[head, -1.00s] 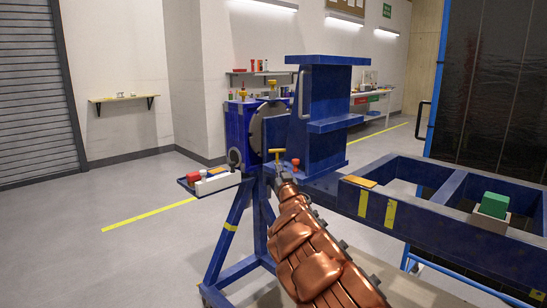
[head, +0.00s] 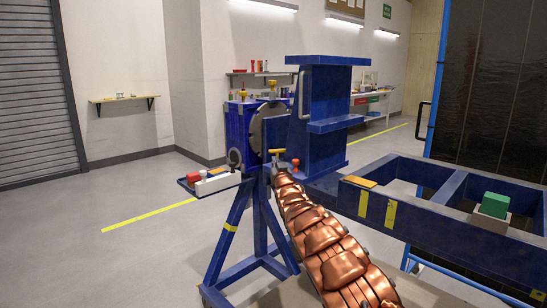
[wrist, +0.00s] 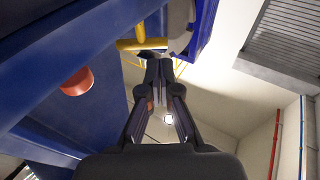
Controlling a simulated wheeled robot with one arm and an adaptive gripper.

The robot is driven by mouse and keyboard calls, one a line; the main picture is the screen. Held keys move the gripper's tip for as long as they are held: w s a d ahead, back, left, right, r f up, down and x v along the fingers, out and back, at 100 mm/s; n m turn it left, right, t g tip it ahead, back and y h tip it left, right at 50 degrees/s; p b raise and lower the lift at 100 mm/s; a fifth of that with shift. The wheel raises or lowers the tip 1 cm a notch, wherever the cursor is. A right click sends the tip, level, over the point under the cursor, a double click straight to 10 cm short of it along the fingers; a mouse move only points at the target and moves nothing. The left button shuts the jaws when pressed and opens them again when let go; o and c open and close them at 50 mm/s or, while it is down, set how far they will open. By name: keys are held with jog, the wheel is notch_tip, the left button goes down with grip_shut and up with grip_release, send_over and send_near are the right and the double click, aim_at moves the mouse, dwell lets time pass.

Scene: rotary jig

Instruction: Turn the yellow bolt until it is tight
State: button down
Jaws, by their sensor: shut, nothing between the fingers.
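The yellow bolt (head: 277,152) has a T-shaped bar head and sits low on the front of the blue jig, below the round grey plate. In the wrist view the yellow bolt (wrist: 142,40) is at the top, just beyond my fingertips. My gripper (wrist: 158,66) is shut with nothing between its fingers. Its tips lie just below the bar in that picture, close to it; I cannot tell whether they touch. In the head view my copper-coloured arm reaches up to just below the bolt, and the gripper is mostly hidden there.
A red knob (head: 295,162) is just right of the bolt; it also shows in the wrist view (wrist: 77,81). A small tray (head: 186,184) with red and white items juts out left. The blue frame (head: 420,215) extends right, bearing a green block (head: 494,205). Floor at left is clear.

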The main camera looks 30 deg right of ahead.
aim_at(272, 152)
jog(key=shift+x, duration=2.55)
jog(key=shift+d, duration=0.1)
jog(key=shift+r+p, duration=0.15)
jog(key=shift+p, duration=0.3)
jog(key=shift+w+h, duration=0.1)
jog(key=shift+h, duration=0.2)
jog(key=shift+m, duration=0.3)
jog(key=shift+p, duration=0.3)
